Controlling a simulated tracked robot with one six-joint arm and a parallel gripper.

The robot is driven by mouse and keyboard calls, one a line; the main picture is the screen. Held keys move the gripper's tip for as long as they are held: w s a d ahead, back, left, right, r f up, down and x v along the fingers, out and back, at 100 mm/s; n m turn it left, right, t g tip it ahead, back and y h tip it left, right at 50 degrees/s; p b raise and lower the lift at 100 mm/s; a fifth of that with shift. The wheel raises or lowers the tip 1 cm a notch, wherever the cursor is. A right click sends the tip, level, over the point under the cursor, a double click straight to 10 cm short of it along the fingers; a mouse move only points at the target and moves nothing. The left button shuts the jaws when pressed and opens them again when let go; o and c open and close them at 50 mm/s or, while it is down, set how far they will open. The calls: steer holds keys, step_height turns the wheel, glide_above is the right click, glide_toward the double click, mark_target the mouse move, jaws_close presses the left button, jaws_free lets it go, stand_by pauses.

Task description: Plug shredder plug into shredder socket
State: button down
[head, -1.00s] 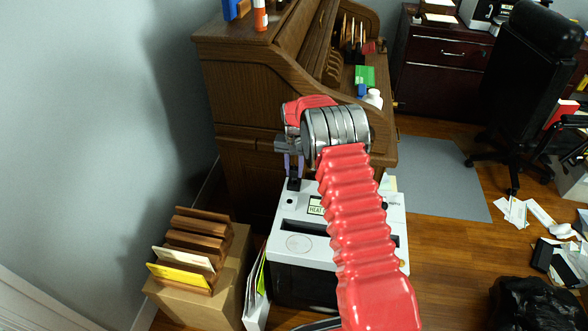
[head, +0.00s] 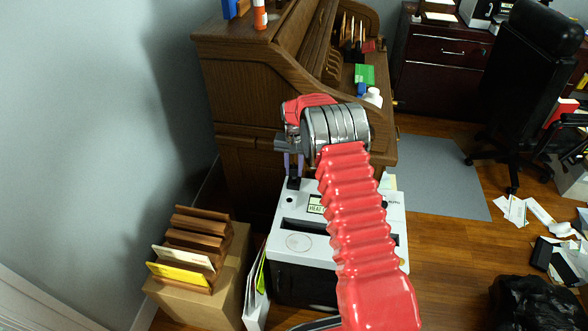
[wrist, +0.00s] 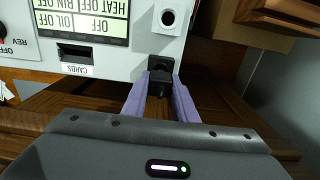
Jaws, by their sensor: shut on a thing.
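The shredder (head: 300,252) is a white-topped machine with a black body, in front of the desk. My gripper (head: 293,166) is over its back left corner. In the wrist view its purple fingers (wrist: 159,88) are shut on the black shredder plug (wrist: 159,84). The plug also shows in the head view as a dark block (head: 294,184) below the fingers. The black shredder socket (wrist: 160,62) is at the edge of the white panel, right at the plug's end. I cannot tell whether the plug is inside the socket or only against it.
The wooden roll-top desk (head: 245,100) stands close behind my gripper. A cardboard box (head: 225,285) with a wooden file rack (head: 197,243) is left of the shredder. The panel has a round hole (wrist: 168,18) and a slot labelled CARDS (wrist: 75,53). Papers litter the floor at right.

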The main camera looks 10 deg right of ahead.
mark_target(294, 174)
steer(key=shift+f, duration=1.7)
steer(key=c, duration=1.3)
jaws_free()
steer(key=shift+c, duration=0.2)
step_height(294, 174, up, 14)
steer(key=shift+f, duration=0.1)
